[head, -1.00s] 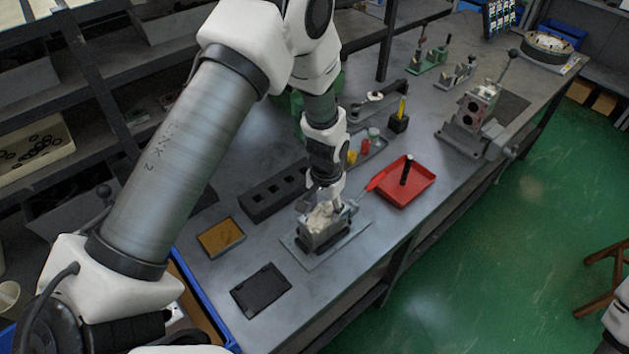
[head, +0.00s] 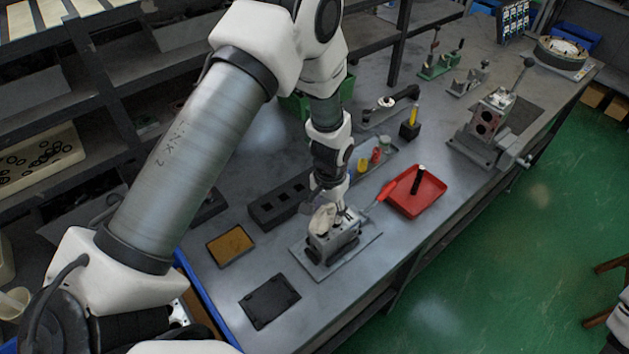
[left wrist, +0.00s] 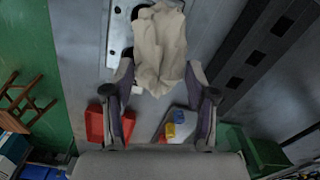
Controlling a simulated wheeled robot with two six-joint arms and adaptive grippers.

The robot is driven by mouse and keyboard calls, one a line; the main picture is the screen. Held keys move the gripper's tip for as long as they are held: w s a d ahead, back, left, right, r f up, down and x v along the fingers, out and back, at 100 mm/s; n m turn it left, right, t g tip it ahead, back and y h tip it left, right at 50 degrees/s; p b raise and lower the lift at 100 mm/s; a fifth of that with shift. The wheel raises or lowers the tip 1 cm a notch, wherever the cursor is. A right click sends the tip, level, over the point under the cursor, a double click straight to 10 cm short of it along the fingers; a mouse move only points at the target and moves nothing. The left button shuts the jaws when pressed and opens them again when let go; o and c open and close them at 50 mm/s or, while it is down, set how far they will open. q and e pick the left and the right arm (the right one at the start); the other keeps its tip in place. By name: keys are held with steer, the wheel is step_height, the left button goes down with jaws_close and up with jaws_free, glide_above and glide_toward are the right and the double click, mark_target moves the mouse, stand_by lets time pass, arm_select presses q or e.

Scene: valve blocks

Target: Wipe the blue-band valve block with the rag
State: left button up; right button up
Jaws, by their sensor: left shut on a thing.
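My left gripper (head: 332,203) is shut on a pale cream rag (head: 322,218). The rag hangs bunched below the fingers, at the left part of the top of a grey metal valve block (head: 338,243); it looks to touch the block. The block stands upright on a flat grey plate (head: 365,250); no blue band can be made out on it. In the left wrist view the rag (left wrist: 160,45) sticks out past the two fingers of the left gripper (left wrist: 162,92) and covers part of what lies behind it. My right gripper is not in view.
A red tray (head: 432,203) with a black-handled tool stands right of the block. A dark slotted rack (head: 275,210), a shallow tan-filled tray (head: 230,246) and a black flat plate (head: 269,301) lie left and in front. A larger lever valve (head: 490,125) stands farther right.

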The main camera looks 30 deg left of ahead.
arm_select(q)
steer(key=shift+w+a+r+p, duration=0.15)
steer(key=shift+a+r+p, duration=0.2)
steer(key=shift+r, duration=0.2)
steer(key=shift+w+a+r+p, duration=0.15)
steer(key=shift+a+r+p, duration=0.2)
steer(key=shift+r, duration=0.15)
steer(key=shift+r+p, duration=0.3)
steer(key=shift+p, duration=0.05)
steer(key=r, duration=0.1)
steer(key=r+p, duration=0.1)
steer(key=d, duration=0.1)
steer(key=shift+s+r+p, duration=0.3)
steer(key=shift+r+p, duration=0.1)
steer(key=shift+w+a+r+p, duration=0.1)
steer(key=shift+a+r+p, duration=0.05)
steer(key=shift+r+p, duration=0.3)
steer(key=shift+w+a+r+p, duration=0.1)
steer(key=shift+a+r+p, duration=0.05)
steer(key=shift+r+p, duration=0.3)
steer(key=shift+r, duration=0.2)
steer(key=shift+s+d+r, duration=0.15)
steer(key=shift+d, duration=0.05)
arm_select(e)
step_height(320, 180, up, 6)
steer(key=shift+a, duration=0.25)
